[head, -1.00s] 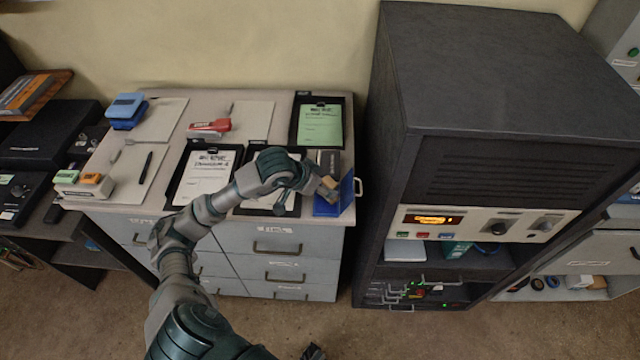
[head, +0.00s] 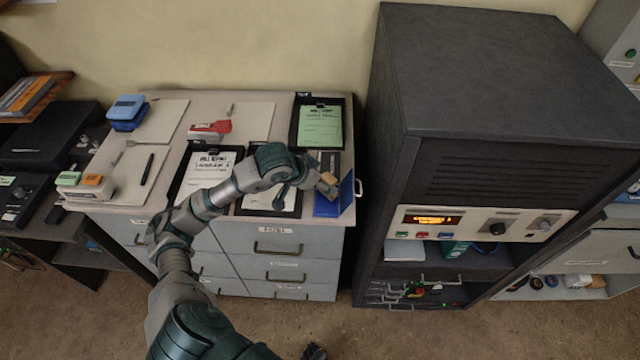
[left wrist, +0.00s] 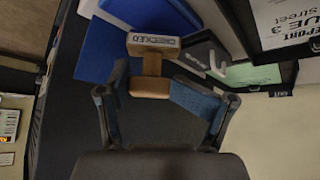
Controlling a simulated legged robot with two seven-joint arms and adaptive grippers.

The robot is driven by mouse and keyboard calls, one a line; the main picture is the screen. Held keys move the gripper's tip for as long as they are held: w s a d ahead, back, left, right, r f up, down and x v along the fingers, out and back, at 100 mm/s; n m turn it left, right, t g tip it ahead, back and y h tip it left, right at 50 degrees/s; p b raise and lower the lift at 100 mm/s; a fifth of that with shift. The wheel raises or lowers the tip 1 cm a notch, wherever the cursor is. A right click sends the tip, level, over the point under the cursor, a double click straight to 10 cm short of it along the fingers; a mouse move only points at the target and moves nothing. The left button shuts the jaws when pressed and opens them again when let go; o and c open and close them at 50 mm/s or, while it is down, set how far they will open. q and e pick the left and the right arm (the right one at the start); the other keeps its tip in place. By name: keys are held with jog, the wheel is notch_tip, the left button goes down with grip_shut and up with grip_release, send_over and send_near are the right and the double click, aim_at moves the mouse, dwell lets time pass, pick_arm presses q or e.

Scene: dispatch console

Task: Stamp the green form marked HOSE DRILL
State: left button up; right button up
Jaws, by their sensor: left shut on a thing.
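The green form (head: 320,126) lies on a clipboard in a black tray at the back right of the cabinet top; its heading is too small to read surely. My left gripper (head: 322,187) is shut on a wooden stamp (head: 328,179), above the open blue ink pad (head: 326,206) at the front right. In the left wrist view the stamp (left wrist: 151,86) stands between the fingers (left wrist: 158,105), its block labelled CHECKED. I cannot tell whether it touches the pad. A dark tip at the bottom edge of the head view looks like my right gripper (head: 314,352); its jaws are unclear.
White forms on clipboards (head: 207,172) lie left of the ink pad, one partly behind my arm. A red stapler (head: 210,130), a blue hole punch (head: 127,112) and a pen (head: 147,167) lie further left. A tall dark rack (head: 480,90) stands close on the right.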

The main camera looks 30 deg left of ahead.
pick_arm(q)
jog(key=shift+r+p, duration=1.25)
jog(key=shift+r, duration=1.3)
